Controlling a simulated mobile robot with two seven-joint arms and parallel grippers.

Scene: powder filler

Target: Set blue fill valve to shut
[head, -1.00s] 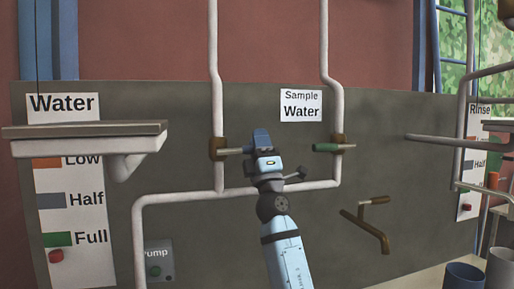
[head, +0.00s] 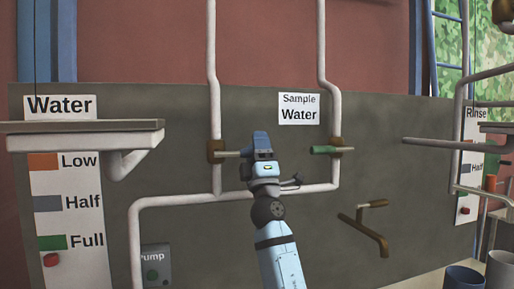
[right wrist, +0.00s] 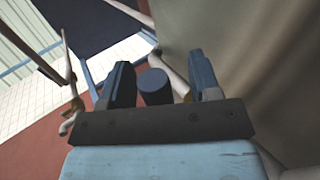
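The blue fill valve has a brown body (head: 216,151) on the left white pipe, with a thin stem pointing right, roughly level. My right gripper (head: 261,143) is at the end of this stem and covers most of the handle in the head view. In the right wrist view the rounded blue handle (right wrist: 155,87) lies between the two fingers of my right gripper (right wrist: 163,84). Gaps show on both sides of it, so the gripper is open around the handle. My left gripper is out of view.
A green-handled valve (head: 326,150) is close on the right, on the other white pipe. A brown tap (head: 364,230) sticks out lower right. A grey ledge (head: 80,137) is at left, above a pump box (head: 153,266).

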